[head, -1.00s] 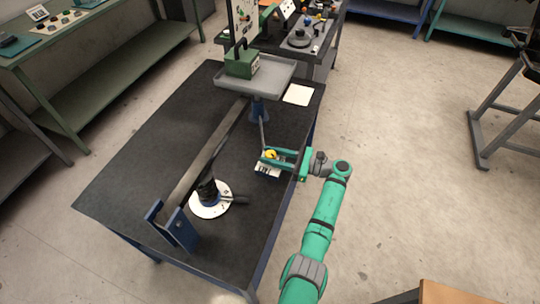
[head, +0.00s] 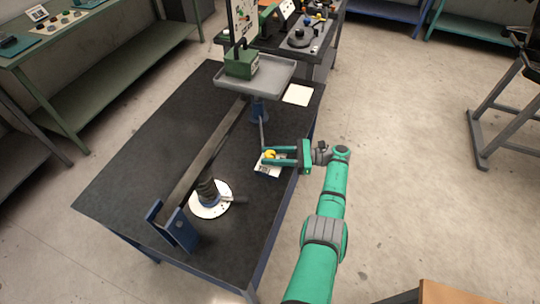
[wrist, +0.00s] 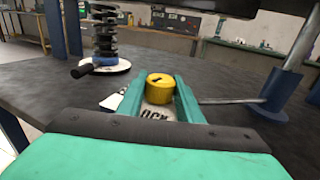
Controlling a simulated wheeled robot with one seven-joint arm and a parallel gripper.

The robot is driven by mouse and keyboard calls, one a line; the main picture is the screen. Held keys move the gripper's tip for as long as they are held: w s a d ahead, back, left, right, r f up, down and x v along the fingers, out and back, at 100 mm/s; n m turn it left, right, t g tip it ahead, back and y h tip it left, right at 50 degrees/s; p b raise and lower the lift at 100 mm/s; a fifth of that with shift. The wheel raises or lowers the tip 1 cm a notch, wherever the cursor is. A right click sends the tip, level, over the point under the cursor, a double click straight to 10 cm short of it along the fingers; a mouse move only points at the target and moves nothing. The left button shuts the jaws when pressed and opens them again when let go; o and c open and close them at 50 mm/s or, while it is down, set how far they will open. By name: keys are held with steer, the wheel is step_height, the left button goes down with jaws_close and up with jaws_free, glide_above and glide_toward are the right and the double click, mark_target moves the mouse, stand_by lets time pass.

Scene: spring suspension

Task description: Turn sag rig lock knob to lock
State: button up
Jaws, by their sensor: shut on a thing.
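The yellow lock knob (head: 269,155) sits on a small white labelled plate (head: 267,170) near the right edge of the black table. In the wrist view the knob (wrist: 160,88) has a dark mark on its top, and part of its label (wrist: 157,114) shows between my fingers. My gripper (head: 273,156) reaches in from the right with its two green fingers on either side of the knob, shut on it.
A spring (head: 208,190) stands on a white disc (head: 210,207) with a dark handle. A long beam (head: 208,150) runs from a blue bracket (head: 172,226) toward a grey tray (head: 240,86) holding a green weight (head: 241,63). A thin rod (head: 262,132) stands close behind the knob.

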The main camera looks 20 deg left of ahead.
mark_target(270, 156)
steer(key=shift+a+f, duration=0.1)
stand_by(0.3)
steer(key=o, duration=1)
steer(key=shift+o, duration=0.2)
steer(key=shift+r, duration=0.2)
steer(key=shift+r, duration=0.6)
steer(key=shift+s+r, duration=0.15)
steer(key=shift+r, duration=0.75)
steer(key=shift+s+d+r, duration=0.2)
steer(key=shift+s+r, duration=0.25)
steer(key=shift+r, duration=0.05)
steer(key=s+d+r, duration=0.3)
steer(key=s+r, duration=0.5)
steer(key=s, duration=0.4)
steer(key=shift+s+d+r, duration=0.15)
steer(key=shift+d+r, duration=0.15)
steer(key=shift+r, duration=0.05)
